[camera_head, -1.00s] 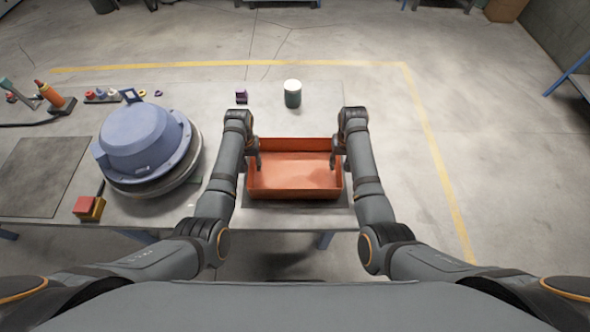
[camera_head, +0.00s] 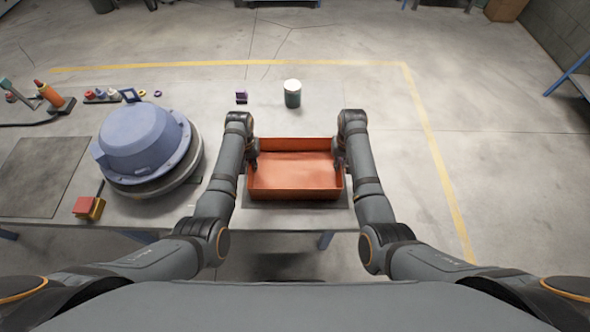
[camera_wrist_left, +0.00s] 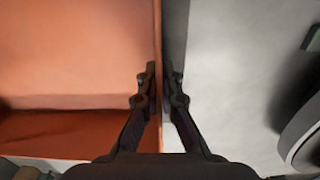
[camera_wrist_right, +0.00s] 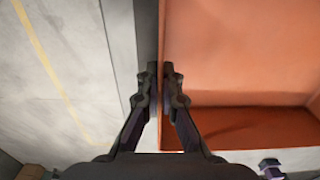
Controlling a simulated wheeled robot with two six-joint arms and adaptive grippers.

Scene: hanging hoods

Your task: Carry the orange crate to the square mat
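The orange crate (camera_head: 295,176) stands upright and empty-looking on the table, in front of my body in the head view. The square mat appears to be the flat dark grey one (camera_head: 40,178) at the table's left end. My left gripper (camera_wrist_left: 160,75) has one finger inside and one outside the crate's left wall, close against it. My right gripper (camera_wrist_right: 160,75) straddles the right wall the same way. Both look shut on the walls. The crate's underside is hidden; a darker patch shows along its front edge.
A large blue hood-shaped housing (camera_head: 140,142) on a round base stands between crate and mat. A red and yellow block (camera_head: 88,207) lies near the front edge. A dark jar with white lid (camera_head: 292,94) and a small purple object (camera_head: 241,97) stand behind the crate.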

